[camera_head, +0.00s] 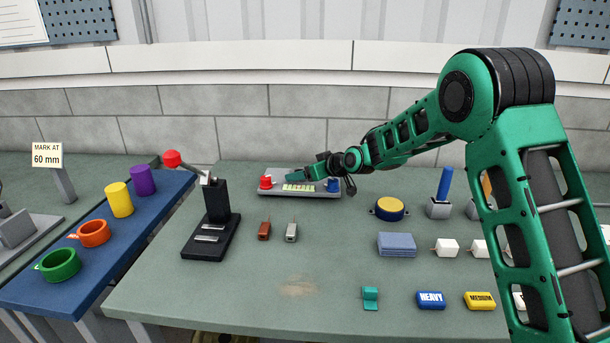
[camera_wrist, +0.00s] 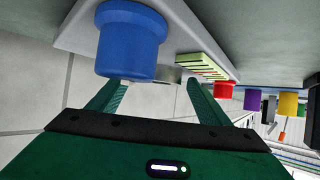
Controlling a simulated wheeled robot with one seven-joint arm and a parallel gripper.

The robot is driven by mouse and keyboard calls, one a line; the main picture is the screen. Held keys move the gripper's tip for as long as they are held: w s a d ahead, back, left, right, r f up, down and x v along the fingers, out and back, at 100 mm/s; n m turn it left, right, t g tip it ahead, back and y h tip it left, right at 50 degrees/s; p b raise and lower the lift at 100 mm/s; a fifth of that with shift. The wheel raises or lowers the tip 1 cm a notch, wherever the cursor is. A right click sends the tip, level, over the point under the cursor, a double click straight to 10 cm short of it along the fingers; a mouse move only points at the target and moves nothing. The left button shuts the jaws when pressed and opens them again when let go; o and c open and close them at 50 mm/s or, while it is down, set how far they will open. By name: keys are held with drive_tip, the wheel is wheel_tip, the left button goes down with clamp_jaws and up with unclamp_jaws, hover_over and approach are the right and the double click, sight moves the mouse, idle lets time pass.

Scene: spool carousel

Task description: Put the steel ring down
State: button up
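No steel ring can be made out clearly in either view. My gripper (camera_head: 297,174) is at the grey panel (camera_head: 300,194) at the back of the bench. In the wrist view its two green fingers (camera_wrist: 157,84) stand well apart, and I see nothing clearly held. A small grey piece (camera_wrist: 170,74) shows between the fingertips by the panel edge; I cannot tell what it is. The panel's blue knob (camera_wrist: 130,42) is close to the left finger and hides part of the space there. The panel also bears a pale striped scale (camera_head: 299,188) and a red knob (camera_head: 266,182).
A black stand with a red-knobbed lever (camera_head: 172,158) is left of the panel. A blue shelf (camera_head: 60,293) holds coloured cups. A yellow-topped round pad (camera_head: 390,207), blue stacked plates (camera_head: 397,244) and labelled blocks (camera_head: 431,301) lie to the right. The front middle is mostly clear.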

drive_tip(key=v, duration=1.1)
drive_tip(key=shift+d+r, duration=0.1)
drive_tip(key=shift+r, duration=0.1)
drive_tip(key=shift+s+d+r, duration=0.15)
drive_tip(key=shift+s+d, duration=0.05)
drive_tip(key=shift+s, duration=0.15)
